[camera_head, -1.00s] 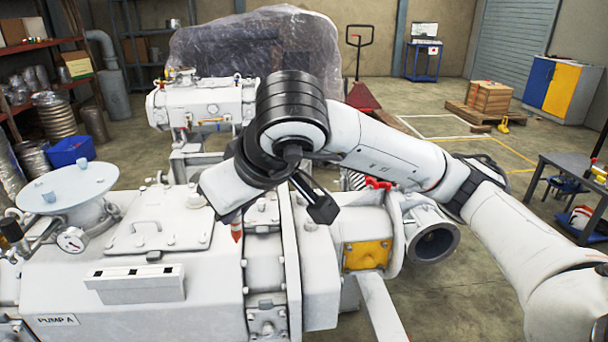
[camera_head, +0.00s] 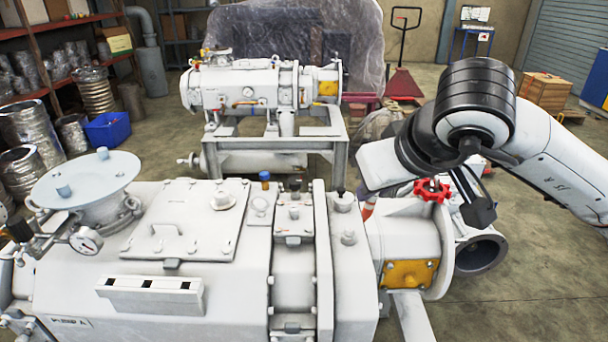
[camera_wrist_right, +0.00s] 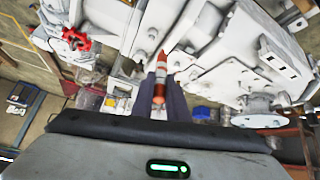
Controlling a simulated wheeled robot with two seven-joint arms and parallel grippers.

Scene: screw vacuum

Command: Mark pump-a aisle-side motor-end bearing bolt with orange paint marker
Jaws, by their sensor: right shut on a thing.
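Pump A (camera_head: 245,270) is the large white machine in front, with its name plate (camera_head: 68,321) at lower left. Flanges with several bolt heads run down its right part, including a bolted bearing block (camera_head: 294,222). I cannot tell which bolt is the aisle-side motor-end bearing bolt. My right gripper (camera_wrist_right: 160,90) is shut on an orange and white paint marker (camera_wrist_right: 160,72), whose tip points away from the wrist. In the head view, the marker (camera_head: 368,208) shows as a small orange piece below my right wrist, over the pump's right end; the fingers are mostly hidden. My left gripper is out of view.
A red valve handwheel (camera_head: 432,190) and an open pipe end (camera_head: 482,252) stand close to my right wrist. A yellow panel (camera_head: 408,273) sits below. A second pump (camera_head: 250,88) stands behind. The space above pump A's lid (camera_head: 185,215) is clear.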

